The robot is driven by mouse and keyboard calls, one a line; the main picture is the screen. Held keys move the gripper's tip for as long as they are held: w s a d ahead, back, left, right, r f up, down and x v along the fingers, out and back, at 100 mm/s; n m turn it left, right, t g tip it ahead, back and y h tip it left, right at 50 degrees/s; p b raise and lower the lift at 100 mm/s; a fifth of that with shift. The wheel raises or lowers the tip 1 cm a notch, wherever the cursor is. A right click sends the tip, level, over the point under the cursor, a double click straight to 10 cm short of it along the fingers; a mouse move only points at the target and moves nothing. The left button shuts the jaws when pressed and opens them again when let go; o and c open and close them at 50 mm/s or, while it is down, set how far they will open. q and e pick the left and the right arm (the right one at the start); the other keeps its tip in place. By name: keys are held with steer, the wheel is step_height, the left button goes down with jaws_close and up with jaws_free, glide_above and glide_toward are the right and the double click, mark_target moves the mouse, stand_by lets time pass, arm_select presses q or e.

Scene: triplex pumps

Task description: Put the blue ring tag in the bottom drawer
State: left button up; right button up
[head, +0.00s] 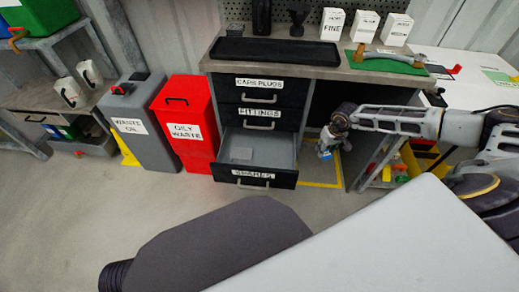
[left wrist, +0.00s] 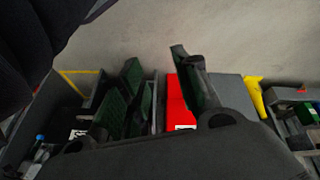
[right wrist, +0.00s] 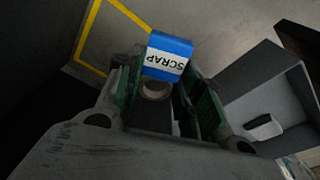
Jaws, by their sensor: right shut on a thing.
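The blue ring tag (right wrist: 169,56) has a white label reading SCRAP and a round ring below it. My right gripper (right wrist: 160,92) is shut on it, with the ring between the green-padded fingers. In the head view my right gripper (head: 329,146) hangs right of the drawers, in front of the bench's open bay. The bottom drawer (head: 270,180) is pulled open, left of this gripper. It also shows at the right of the right wrist view (right wrist: 270,95), with a small pale block inside. My left gripper (left wrist: 165,95) has its fingers apart and looks empty.
The two upper drawers, CAPS PLUGS (head: 259,90) and FITTINGS (head: 259,118), are shut. A red oily waste bin (head: 187,122) and a grey waste oil bin (head: 133,117) stand left of the drawers. A yellow crate (head: 425,158) is at the right. The floor in front is clear.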

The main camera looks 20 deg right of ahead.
mark_target(281, 158)
stand_by(0.4)
